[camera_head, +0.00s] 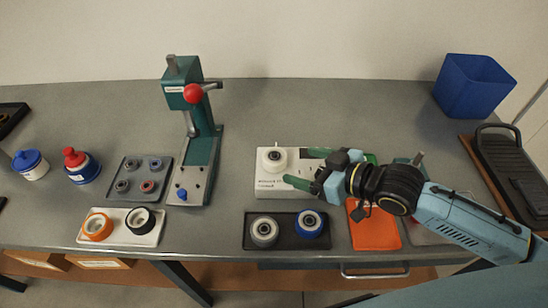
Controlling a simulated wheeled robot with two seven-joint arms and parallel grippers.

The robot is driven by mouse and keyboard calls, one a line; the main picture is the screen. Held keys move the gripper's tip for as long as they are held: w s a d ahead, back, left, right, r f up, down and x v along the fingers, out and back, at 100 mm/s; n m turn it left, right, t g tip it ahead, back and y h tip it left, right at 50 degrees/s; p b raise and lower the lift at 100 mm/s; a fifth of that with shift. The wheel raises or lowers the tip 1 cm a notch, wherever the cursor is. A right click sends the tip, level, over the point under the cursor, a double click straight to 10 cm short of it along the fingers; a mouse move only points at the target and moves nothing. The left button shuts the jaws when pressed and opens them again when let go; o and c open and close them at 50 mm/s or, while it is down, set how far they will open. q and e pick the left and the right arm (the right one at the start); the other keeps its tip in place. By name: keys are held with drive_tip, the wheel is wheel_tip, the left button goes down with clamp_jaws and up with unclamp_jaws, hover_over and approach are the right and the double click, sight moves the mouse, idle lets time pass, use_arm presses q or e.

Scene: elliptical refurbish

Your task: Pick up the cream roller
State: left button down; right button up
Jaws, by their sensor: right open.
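The cream roller (274,158) sits on the left part of a white fixture plate (268,189) at the middle of the bench, with its dark centre showing. My right gripper (303,168) comes in from the right over the plate. Its two green fingers are spread apart, open and empty. The fingertips point left toward the roller and are just to its right, apart from it. The gripper hides the right part of the plate. My left gripper is not in view.
A black tray (285,243) with a grey and a blue roller lies in front of the plate. A green press (203,160) stands to the left. A white tray (119,239) holds orange and black rollers. An orange mat (374,232) lies under my right arm. The bench behind the plate is clear.

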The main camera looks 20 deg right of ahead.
sight(277, 157)
drive_tip(key=x, duration=0.3)
drive_tip(key=shift+d, duration=0.1)
drive_tip(key=shift+x, duration=0.8)
drive_tip(key=x, duration=0.3)
drive_tip(key=shift+w+a+r, duration=0.1)
drive_tip(key=shift+w+a, duration=0.2)
drive_tip(key=shift+a, duration=0.05)
drive_tip(key=shift+w+a, duration=0.15)
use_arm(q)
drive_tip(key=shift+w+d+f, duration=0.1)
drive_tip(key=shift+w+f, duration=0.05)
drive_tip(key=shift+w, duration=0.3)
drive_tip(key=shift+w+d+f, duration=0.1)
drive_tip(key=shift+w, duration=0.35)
use_arm(e)
drive_tip(key=shift+c, duration=0.5)
drive_tip(key=c, duration=1)
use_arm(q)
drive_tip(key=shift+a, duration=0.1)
